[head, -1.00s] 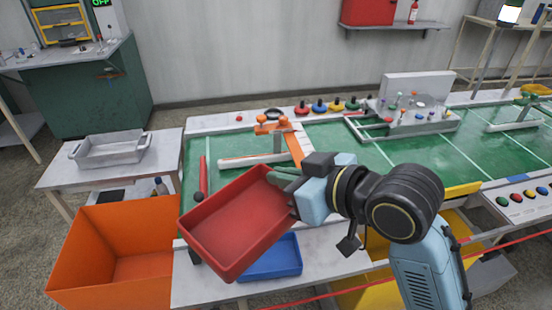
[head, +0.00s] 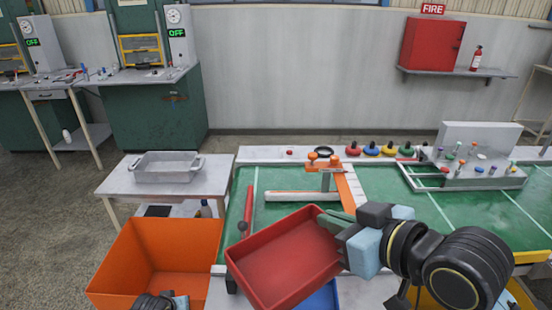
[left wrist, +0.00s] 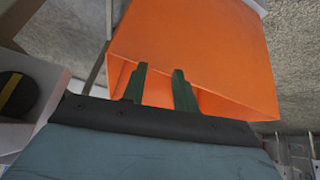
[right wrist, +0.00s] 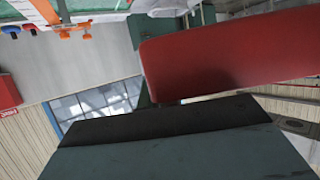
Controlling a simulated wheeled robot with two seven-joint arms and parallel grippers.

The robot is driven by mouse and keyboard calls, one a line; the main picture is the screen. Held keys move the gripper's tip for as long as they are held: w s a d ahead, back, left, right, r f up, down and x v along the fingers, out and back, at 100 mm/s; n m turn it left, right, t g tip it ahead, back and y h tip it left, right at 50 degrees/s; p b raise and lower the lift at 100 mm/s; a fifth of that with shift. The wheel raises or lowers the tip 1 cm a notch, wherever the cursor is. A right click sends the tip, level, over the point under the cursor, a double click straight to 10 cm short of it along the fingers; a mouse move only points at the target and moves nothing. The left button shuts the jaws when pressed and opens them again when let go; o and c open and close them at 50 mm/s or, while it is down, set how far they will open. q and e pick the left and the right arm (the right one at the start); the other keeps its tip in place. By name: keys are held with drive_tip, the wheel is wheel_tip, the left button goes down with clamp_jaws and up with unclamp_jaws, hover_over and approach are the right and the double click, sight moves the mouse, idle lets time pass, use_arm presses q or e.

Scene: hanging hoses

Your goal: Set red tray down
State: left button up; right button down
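The red tray (head: 285,258) is in the air over the near left edge of the green-topped bench, tilted, with its empty inside facing up. My right gripper (head: 336,226) is shut on its right rim. In the right wrist view the tray (right wrist: 235,50) fills the upper right, and it hides most of the fingers. My left gripper (head: 165,301) shows only partly at the bottom of the head view. In the left wrist view its two fingers (left wrist: 159,75) are apart with nothing between them, in front of the orange bin (left wrist: 195,45).
A blue tray (head: 325,297) lies below the red tray, partly hidden. The orange bin (head: 165,255) stands left of the bench (head: 275,213). A grey tray (head: 167,168) sits on a side table (head: 117,187). A red rod (head: 247,208) lies near the bench's left edge.

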use_arm(q)
drive_tip(key=w+d+r+t+h, duration=0.1)
drive_tip(key=w+d+r, duration=0.2)
drive_tip(key=w+r, duration=0.4)
drive_tip(key=w+d+r+h, duration=0.1)
drive_tip(key=w+d+r, duration=0.4)
drive_tip(key=r, duration=0.4)
drive_tip(key=w+d+r+m+h, duration=0.2)
drive_tip(key=d+r, duration=0.5)
drive_tip(key=r, duration=0.3)
drive_tip(key=w+d+r+m+h, duration=0.1)
drive_tip(key=w+d+r+h, duration=0.1)
drive_tip(key=d+r, duration=0.6)
drive_tip(key=s+d+r+m+g+h, duration=0.1)
drive_tip(key=s+d+r+m+g, duration=0.2)
drive_tip(key=r, duration=0.5)
wheel_tip(320, 180, up, 15)
drive_tip(key=m+g+y, duration=0.4)
drive_tip(key=m+y, duration=0.2)
drive_tip(key=m, duration=0.1)
hover_over(276, 223)
wheel_tip(276, 223, down, 12)
drive_tip(key=shift+r, duration=0.1)
